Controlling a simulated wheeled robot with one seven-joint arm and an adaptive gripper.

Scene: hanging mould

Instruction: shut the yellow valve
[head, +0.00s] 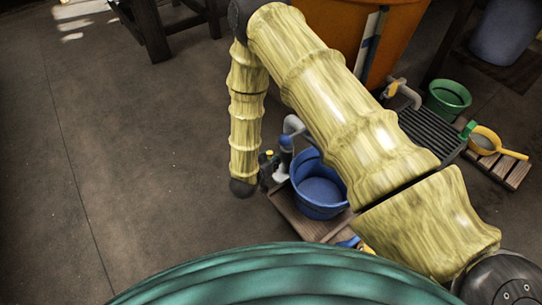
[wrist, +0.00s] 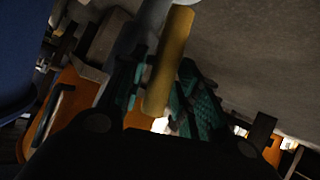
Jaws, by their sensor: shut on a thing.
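In the wrist view the yellow valve's handle (wrist: 170,62) is a flat, straight bar. It lies between the teal-padded fingers of my gripper (wrist: 163,95), which are shut on it. In the head view my gripper (head: 275,168) is at the end of my arm, beside a grey pipe (head: 293,124) above a blue bucket (head: 320,190). Only a small yellow tip (head: 269,153) shows there by the fingers. The valve's body is mostly hidden, and I cannot tell how far the handle is turned.
A large orange container (head: 345,35) stands behind my arm, with another tap (head: 398,92) low on it. A black slatted grate (head: 432,133), a green bucket (head: 448,97) and a yellow pan (head: 485,140) are to the right. The floor at left is clear.

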